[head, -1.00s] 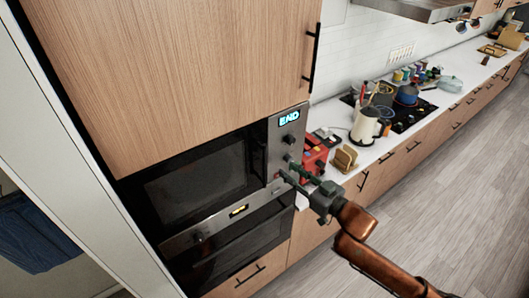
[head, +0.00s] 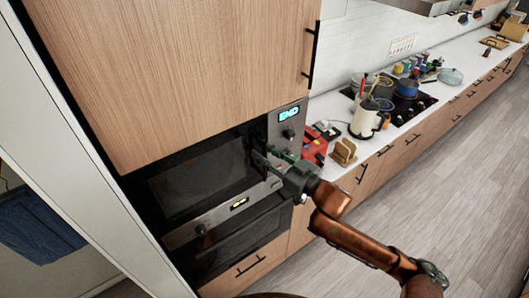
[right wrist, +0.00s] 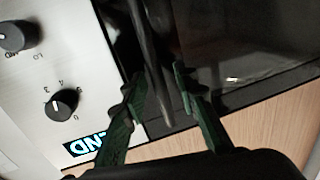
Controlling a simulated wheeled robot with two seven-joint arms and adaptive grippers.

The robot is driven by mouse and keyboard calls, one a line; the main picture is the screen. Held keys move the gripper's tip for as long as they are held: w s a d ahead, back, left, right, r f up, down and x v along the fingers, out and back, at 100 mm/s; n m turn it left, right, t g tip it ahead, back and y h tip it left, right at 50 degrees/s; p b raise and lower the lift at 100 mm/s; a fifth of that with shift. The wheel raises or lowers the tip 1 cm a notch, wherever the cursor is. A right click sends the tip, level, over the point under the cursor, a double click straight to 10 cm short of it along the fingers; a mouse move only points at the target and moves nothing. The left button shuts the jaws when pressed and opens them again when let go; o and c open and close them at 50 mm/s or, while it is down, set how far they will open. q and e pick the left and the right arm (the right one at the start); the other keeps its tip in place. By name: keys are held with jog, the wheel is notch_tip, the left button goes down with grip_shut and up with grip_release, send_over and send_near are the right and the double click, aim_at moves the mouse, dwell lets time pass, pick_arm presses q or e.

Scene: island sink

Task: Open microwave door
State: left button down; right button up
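The built-in microwave (head: 285,125) is in the tall wooden cabinet in the head view, with a lit END display and knobs on its right panel. Its dark glass door (head: 195,185) looks shut. The dark bar handle (right wrist: 150,40) runs along the door's edge beside the silver panel in the right wrist view. My right gripper (head: 265,160) is at the handle in the head view. In the right wrist view its green fingers (right wrist: 163,85) are apart, one on each side of the handle; I cannot tell whether they touch it. My left gripper is out of view.
A lower oven (head: 235,235) is under the microwave. To the right, the white counter (head: 395,133) holds a red toaster (head: 314,147), a wooden holder (head: 343,152), a white kettle (head: 365,120) and pots on the hob. The floor (head: 460,180) is clear at the right.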

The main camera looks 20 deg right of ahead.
grip_shut()
dwell(0.7)
